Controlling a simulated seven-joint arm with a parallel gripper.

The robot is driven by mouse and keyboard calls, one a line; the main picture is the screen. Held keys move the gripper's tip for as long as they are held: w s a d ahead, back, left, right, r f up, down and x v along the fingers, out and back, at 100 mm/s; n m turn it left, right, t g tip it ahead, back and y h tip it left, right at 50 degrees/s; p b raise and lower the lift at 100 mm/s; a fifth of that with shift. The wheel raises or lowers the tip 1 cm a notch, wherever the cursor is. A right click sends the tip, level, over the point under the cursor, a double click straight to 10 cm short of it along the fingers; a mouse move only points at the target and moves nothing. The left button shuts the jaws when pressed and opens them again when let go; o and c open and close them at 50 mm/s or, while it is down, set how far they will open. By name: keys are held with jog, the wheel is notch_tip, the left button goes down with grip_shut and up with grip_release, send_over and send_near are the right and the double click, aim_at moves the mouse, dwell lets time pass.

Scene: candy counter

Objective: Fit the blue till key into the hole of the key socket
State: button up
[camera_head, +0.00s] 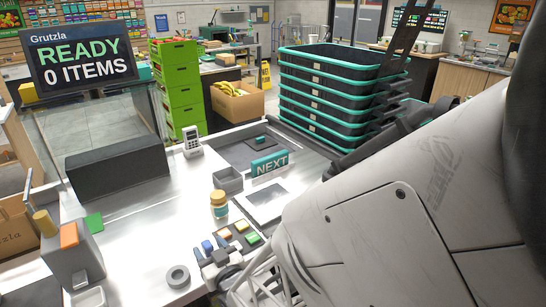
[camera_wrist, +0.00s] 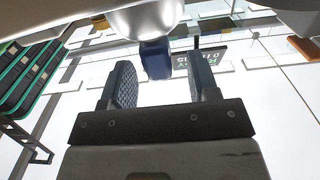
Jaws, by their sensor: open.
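A small blue piece, which looks like the blue till key (camera_head: 207,246), shows at my gripper (camera_head: 214,260) in the head view. In the wrist view a blue block (camera_wrist: 155,60) lies between and beyond the fingertips of my gripper (camera_wrist: 162,84), with a visible gap to each finger. The fingers are apart. A pale rounded shape overlaps the block's upper end there. The key socket seems to be among the small coloured keys, with a green key (camera_head: 253,238) and an orange key (camera_head: 241,226) right of my gripper. Its hole is too small or hidden to make out.
A jar (camera_head: 218,205) stands just behind the keys. A grey open box (camera_head: 228,180) and the NEXT sign (camera_head: 269,163) stand farther back. A tape roll (camera_head: 178,276) lies at the front. Stacked baskets (camera_head: 330,95) rise behind. The counter's left middle (camera_head: 140,225) is clear.

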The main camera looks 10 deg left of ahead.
jog(key=v, duration=0.6)
dwell(0.3)
dwell(1.0)
jog(key=w+d+r+m+g+h, duration=0.2)
jog(key=w+d+r+h, duration=0.15)
jog(key=d, duration=0.65)
jog(key=w+d+r+m+g+h, duration=0.1)
jog(key=w+d+r+m+h, duration=0.3)
jog(key=d, duration=0.5)
jog(key=s+d+r+m+g+h, duration=0.1)
jog(key=s+d+r+g+h, duration=0.1)
jog(key=s+d, duration=0.6)
jog(key=s+d+r+m+g+h, duration=0.2)
jog(key=s+d+r+g, duration=0.3)
jog(key=d, duration=0.6)
jog(key=s+r+h, duration=0.1)
jog(key=s+r, duration=0.1)
jog(key=s, duration=0.1)
jog(key=shift+s, duration=0.25)
